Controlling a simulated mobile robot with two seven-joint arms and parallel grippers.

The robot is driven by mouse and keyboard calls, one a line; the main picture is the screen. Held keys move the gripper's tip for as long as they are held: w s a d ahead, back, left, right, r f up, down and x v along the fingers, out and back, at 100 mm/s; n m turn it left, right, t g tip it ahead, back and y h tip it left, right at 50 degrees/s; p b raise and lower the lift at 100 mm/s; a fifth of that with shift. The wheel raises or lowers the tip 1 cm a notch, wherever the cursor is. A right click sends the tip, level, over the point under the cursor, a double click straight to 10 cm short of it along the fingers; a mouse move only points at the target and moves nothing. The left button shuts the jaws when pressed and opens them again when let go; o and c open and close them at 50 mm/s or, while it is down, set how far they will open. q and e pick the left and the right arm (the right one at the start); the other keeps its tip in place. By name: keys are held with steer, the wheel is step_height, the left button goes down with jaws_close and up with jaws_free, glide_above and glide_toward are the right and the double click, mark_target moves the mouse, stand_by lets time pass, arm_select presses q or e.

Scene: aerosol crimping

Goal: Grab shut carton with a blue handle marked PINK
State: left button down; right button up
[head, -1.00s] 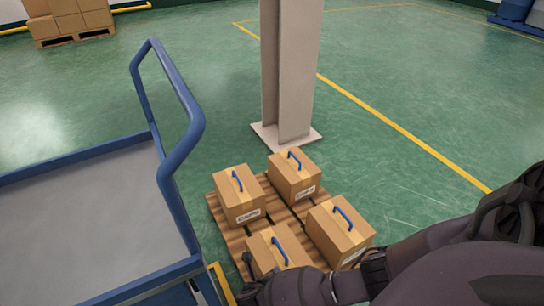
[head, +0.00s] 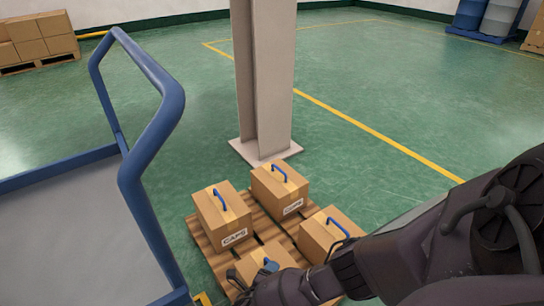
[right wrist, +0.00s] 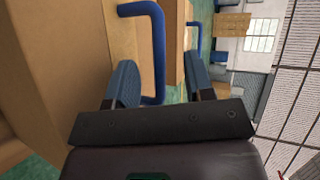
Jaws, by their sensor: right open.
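Four-sided brown cartons with blue handles stand shut on a wooden pallet (head: 205,245). The back left carton (head: 208,210) and back right carton (head: 268,186) carry labels reading CAPS. The right carton (head: 318,236) and the front carton (head: 250,262) are partly covered by my right arm, their labels hidden. I can read PINK nowhere. My right gripper (head: 250,281) is at the front carton. In the right wrist view, its open fingers (right wrist: 160,80) stand on either side of a blue handle (right wrist: 158,45), which is not clamped. My left gripper is out of view.
A blue-railed cart (head: 150,150) stands left of the pallet. A beige pillar (head: 264,80) rises right behind it. Green floor is free to the right. Stacked boxes (head: 40,38) and drums (head: 485,15) stand far back.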

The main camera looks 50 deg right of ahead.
steer(key=shift+w+d+f+b, duration=0.1)
steer(key=shift+d+f+b, duration=0.1)
steer(key=shift+d+f, duration=0.25)
steer(key=shift+w+d+f+b, duration=0.1)
steer(key=shift+d+f+b, duration=0.1)
steer(key=shift+d, duration=0.35)
steer(key=shift+w+d+r, duration=0.1)
steer(key=shift+w+d, duration=0.1)
steer(key=shift+d, duration=0.05)
jaws_close()
steer(key=shift+s+a, duration=0.1)
steer(key=shift+s, duration=0.1)
steer(key=shift+w, duration=0.1)
